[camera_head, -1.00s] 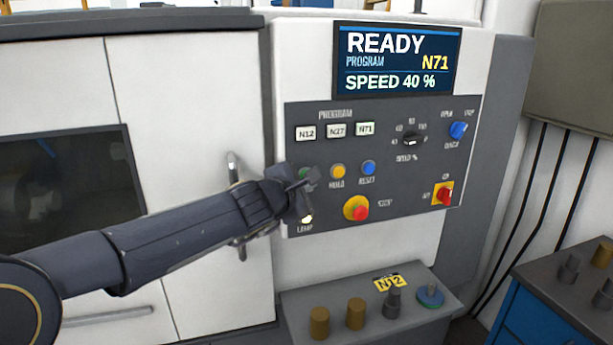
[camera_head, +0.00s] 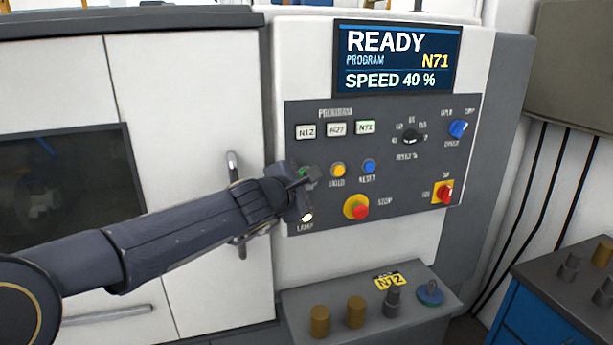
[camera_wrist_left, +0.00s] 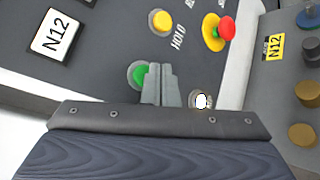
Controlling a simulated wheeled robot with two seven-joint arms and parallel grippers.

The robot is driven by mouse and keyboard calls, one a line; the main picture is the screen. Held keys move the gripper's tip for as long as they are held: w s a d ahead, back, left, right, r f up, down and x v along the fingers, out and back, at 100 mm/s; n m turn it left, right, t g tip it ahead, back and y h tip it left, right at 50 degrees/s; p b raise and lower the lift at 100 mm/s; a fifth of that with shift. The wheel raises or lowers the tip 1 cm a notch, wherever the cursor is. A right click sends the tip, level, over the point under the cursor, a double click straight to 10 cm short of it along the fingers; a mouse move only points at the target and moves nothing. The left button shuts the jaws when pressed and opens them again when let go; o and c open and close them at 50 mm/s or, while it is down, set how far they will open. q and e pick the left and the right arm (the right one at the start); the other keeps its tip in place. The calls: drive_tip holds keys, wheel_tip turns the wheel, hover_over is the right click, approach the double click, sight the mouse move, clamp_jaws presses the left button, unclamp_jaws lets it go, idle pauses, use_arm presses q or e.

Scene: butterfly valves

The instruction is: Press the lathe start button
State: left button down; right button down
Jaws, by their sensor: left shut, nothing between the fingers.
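The lathe's control panel (camera_head: 400,220) faces me, with its screen (camera_head: 397,60) reading READY, program N71, speed 40 %. The green button (camera_head: 304,171) is at the left of the button row, mostly hidden behind my left gripper (camera_head: 306,178) in the head view. In the left wrist view the green button (camera_wrist_left: 139,74) shows just left of the fingertips of my shut, empty left gripper (camera_wrist_left: 160,72). The fingertips overlap its right edge; I cannot tell whether they touch it. My right gripper is not in view.
Beside the green button are a yellow button (camera_head: 338,170), a blue button (camera_head: 369,167) and a red stop button (camera_head: 361,211) on a yellow base. A lit lamp (camera_head: 307,217) sits below. The door handle (camera_head: 234,168) is left. A shelf (camera_head: 372,327) with several knobs stands below the panel.

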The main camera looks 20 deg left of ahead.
use_arm(q)
drive_tip(key=shift+w+a, duration=0.1)
drive_tip(key=shift+w, duration=0.05)
idle(0.7)
drive_tip(key=shift+w+a+p, duration=0.15)
drive_tip(key=shift+w+p, duration=0.05)
drive_tip(key=shift+p, duration=0.15)
drive_tip(key=shift+w+a+p, duration=0.25)
drive_tip(key=shift+w+p, duration=0.05)
drive_tip(key=shift+w, duration=0.05)
idle(0.6)
idle(0.4)
drive_tip(key=shift+s+d+b, duration=0.45)
drive_tip(key=shift+s+d, duration=0.05)
drive_tip(key=shift+s, duration=0.2)
